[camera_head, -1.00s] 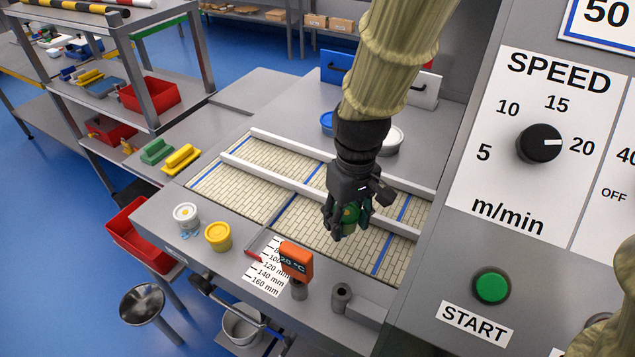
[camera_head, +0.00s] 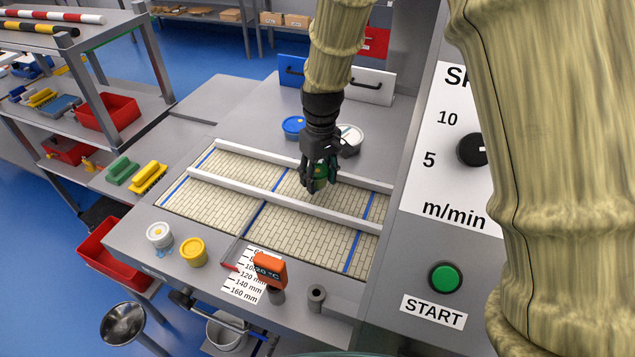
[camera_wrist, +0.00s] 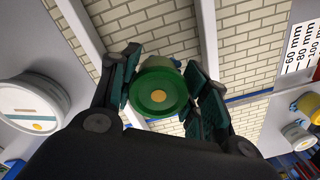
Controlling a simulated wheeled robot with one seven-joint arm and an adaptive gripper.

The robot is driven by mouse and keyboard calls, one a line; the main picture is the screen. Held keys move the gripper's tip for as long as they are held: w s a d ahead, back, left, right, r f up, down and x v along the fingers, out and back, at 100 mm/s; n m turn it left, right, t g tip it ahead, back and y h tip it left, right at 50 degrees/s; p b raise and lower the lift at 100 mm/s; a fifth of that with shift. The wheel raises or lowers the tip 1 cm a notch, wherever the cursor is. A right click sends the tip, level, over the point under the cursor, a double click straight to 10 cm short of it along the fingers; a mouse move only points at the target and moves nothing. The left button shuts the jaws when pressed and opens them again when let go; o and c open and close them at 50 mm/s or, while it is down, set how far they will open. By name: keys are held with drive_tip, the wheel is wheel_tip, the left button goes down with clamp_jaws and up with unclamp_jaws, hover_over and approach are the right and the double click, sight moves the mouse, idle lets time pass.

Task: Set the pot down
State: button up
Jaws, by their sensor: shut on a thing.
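My gripper (camera_head: 318,184) is shut on a green pot (camera_head: 320,172) over the brick-patterned conveyor belt (camera_head: 312,222). In the wrist view the green pot (camera_wrist: 158,92), with a yellow dot at its middle, sits between the two fingers of my gripper (camera_wrist: 165,85). The belt surface shows behind it, with a light rail (camera_wrist: 208,40) close by. In the head view the pot is near the far lane, between the two light rails. I cannot tell whether its base touches the belt.
A white pot (camera_head: 159,235) and a yellow pot (camera_head: 193,252) stand at the front left. A blue pot (camera_head: 293,127) and a white tub (camera_head: 350,139) stand behind the belt. The control panel (camera_head: 430,215) rises at right.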

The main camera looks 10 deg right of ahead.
sight(318, 186)
drive_tip(key=shift+f+p, duration=0.8)
drive_tip(key=shift+f, duration=0.95)
drive_tip(key=shift+f, duration=0.1)
drive_tip(key=o, duration=1)
drive_tip(key=shift+r, duration=0.2)
drive_tip(key=shift+w+d+r+b, duration=0.1)
drive_tip(key=shift+r+b, duration=0.8)
drive_tip(key=shift+r, duration=2.1)
drive_tip(key=shift+d+r+b, duration=0.1)
drive_tip(key=shift+r+b, duration=0.8)
drive_tip(key=shift+r, duration=2.05)
